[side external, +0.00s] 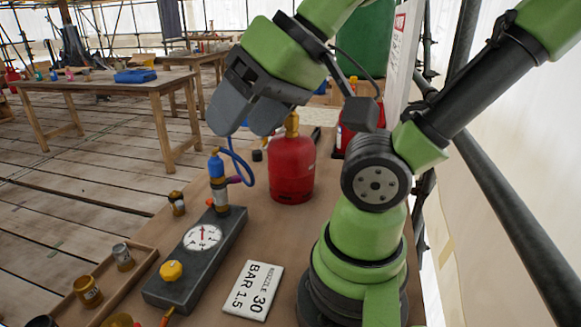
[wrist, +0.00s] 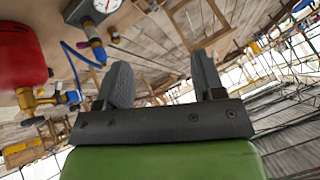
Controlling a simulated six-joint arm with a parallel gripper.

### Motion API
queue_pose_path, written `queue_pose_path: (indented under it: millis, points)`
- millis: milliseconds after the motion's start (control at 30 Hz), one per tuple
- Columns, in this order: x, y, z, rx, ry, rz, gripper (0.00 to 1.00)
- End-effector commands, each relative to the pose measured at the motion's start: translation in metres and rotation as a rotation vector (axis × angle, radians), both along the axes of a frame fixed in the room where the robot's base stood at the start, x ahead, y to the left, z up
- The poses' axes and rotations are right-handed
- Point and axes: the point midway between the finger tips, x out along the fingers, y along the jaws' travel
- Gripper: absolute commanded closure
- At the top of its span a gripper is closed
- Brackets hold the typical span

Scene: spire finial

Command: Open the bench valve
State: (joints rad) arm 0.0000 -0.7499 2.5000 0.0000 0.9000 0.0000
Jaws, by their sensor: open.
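A dark grey bench block (side external: 178,284) lies on the bench with a yellow knob (side external: 171,270) at its near end, a white dial gauge (side external: 203,237) in the middle and a blue-topped fitting (side external: 216,166) upright at its far end. I cannot tell for sure which part is the bench valve. In the wrist view the gauge (wrist: 107,5) and fitting (wrist: 97,50) show at the top left; the yellow knob is not seen. My gripper (side external: 240,122) is open and empty, above the fitting and a red gas cylinder (side external: 292,170). Its fingers spread apart in the wrist view (wrist: 158,75).
A blue hose (side external: 240,164) loops between fitting and cylinder. The cylinder has a brass valve (side external: 292,124) on top. A sign (side external: 253,290) reads "NOZZLE 30 BAR 1.5". A wooden tray (side external: 140,262) with small jars is at the left. Another small brass piece (side external: 177,203) stands beside the block.

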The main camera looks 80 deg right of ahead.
Motion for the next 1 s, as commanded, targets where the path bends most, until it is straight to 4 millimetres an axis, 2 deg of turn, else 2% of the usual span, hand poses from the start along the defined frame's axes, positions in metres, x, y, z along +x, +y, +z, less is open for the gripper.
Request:
queue_pose_path:
  millis: [267,333,467,533,667,800,1000]
  points:
    - [0.0,0.0,0.0,0.0,0.0,0.0,0.37]
    - [0.0,0.0,0.0,-0.001,0.001,0.001,0.26]
    - [0.004,-0.007,-0.002,-0.067,0.052,0.034,0.25]
    - [0.009,-0.016,-0.005,-0.155,0.127,0.082,0.25]
    - [0.023,-0.049,-0.011,-0.38,0.355,0.226,0.25]
    - [0.039,-0.096,-0.016,-0.598,0.656,0.4,0.25]
    - [0.063,-0.165,-0.022,-0.793,1.114,0.631,0.25]
